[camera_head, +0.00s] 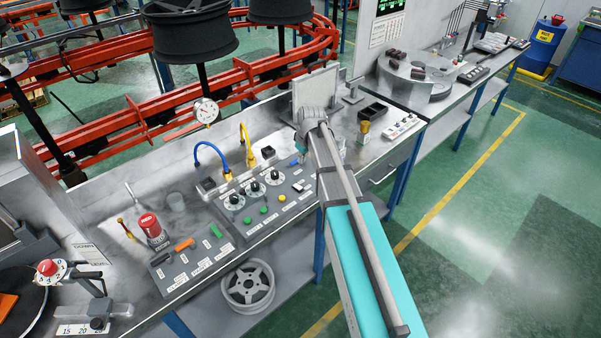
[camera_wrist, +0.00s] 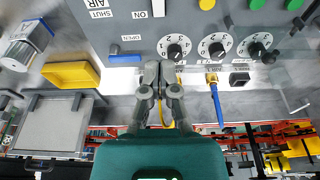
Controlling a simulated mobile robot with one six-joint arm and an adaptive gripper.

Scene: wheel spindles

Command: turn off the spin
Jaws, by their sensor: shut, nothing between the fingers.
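The control panel (camera_head: 262,205) has three white-faced dials with black knobs. In the wrist view they are the left dial (camera_wrist: 174,48), the middle dial (camera_wrist: 216,47) and the right dial (camera_wrist: 258,44), with digits upside down. I cannot read which control is marked spin. A white switch (camera_wrist: 158,8) marked ON is at the top of the wrist view. My gripper (camera_wrist: 160,72) is shut and empty. Its tips appear close to the left dial, at its lower left; contact cannot be told. In the head view my arm hides the fingertips.
A blue handle (camera_wrist: 124,58) and a yellow tray (camera_wrist: 70,75) are left of my gripper in the wrist view. Blue (camera_head: 212,153) and yellow (camera_head: 247,146) hoses rise behind the panel. A red button (camera_head: 149,223) stands at left. Black wheels (camera_head: 193,30) hang above orange rails.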

